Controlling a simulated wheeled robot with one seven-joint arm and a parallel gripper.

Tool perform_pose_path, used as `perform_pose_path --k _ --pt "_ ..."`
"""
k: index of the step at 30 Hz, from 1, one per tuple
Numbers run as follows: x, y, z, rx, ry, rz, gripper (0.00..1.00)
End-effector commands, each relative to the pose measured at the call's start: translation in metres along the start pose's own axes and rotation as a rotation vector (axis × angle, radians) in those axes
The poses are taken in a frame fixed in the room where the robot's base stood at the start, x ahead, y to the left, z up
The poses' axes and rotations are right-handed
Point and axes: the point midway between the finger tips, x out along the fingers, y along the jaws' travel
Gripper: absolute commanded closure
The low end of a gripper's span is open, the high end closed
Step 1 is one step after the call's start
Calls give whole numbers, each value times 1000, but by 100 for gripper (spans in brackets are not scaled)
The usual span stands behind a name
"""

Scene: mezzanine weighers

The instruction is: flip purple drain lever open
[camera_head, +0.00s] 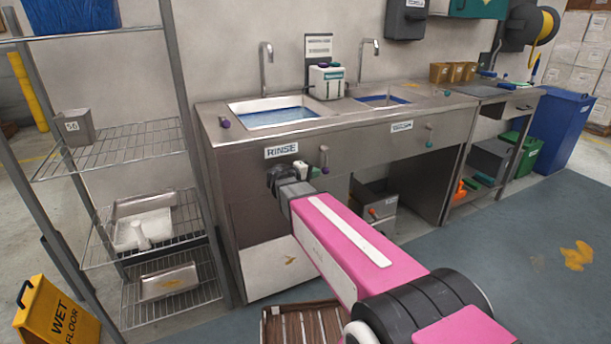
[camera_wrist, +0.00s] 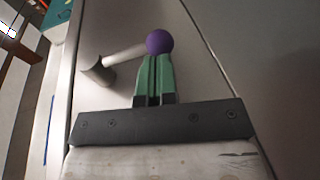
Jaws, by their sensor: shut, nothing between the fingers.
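The purple drain lever shows in the wrist view as a grey rod with a round purple knob (camera_wrist: 159,42). Its pivot (camera_wrist: 98,70) is on the steel panel to the left of the knob. My gripper (camera_wrist: 154,58) has its green fingers shut, with nothing between them. The tips are right at the knob's lower edge; I cannot tell whether they touch it.
The sink bench has a blue-lined basin (camera_head: 277,117) and a second basin (camera_head: 383,101). A wire rack (camera_head: 120,147) and a yellow wet-floor sign (camera_head: 55,315) stand left. A slatted crate (camera_head: 305,325) lies below my arm.

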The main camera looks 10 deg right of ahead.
Motion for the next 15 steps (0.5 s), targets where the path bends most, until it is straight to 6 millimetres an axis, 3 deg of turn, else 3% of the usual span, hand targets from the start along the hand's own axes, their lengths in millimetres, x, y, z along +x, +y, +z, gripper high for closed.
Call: perform_pose_path --k 6,15 --pt "16 0 0 0 0 0 100" --pt "17 0 0 0 0 0 100"
